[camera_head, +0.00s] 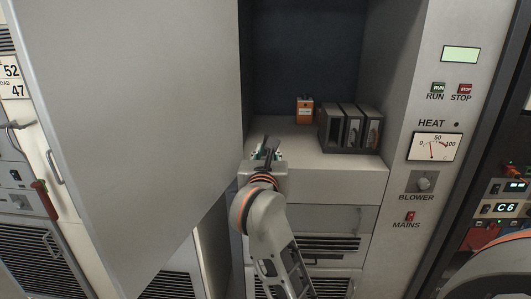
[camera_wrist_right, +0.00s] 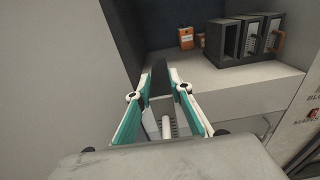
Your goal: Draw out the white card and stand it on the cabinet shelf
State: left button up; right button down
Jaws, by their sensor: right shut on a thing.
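My right gripper (camera_head: 266,156) is above the front edge of the cabinet shelf (camera_head: 310,150), left of the dark holders. In the right wrist view, its teal and white fingers (camera_wrist_right: 160,92) are shut on a narrow piece with a dark upper strip (camera_wrist_right: 160,76) and a pale, ribbed lower part (camera_wrist_right: 167,124). I take this piece for the white card; the fingers hide much of it. It stays clear of the holders. My left gripper is not in view.
Dark upright holders (camera_head: 331,128) stand on the shelf's right side, with pale and orange-red handles showing. A large grey door (camera_head: 150,110) stands at left. The shelf's left and middle are clear.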

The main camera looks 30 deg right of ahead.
jog(key=shift+w+d, duration=0.1)
jog(key=shift+x, duration=1.4)
jog(key=shift+r+b+x, duration=0.15)
jog(key=shift+b+x, duration=0.25)
jog(key=shift+x, duration=1.1)
jog(key=shift+r+b+x, duration=0.15)
jog(key=shift+b+x, duration=0.25)
jog(key=shift+x, duration=1.1)
jog(key=b+x, duration=0.3)
jog(key=x, duration=0.8)
jog(key=shift+w+d+r, duration=0.2)
jog(key=shift+w+r, duration=0.2)
jog(key=shift+r, duration=0.05)
jog(key=shift+f+b, duration=0.65)
jog(key=shift+f, duration=0.15)
jog(key=c, duration=1.7)
grip_release()
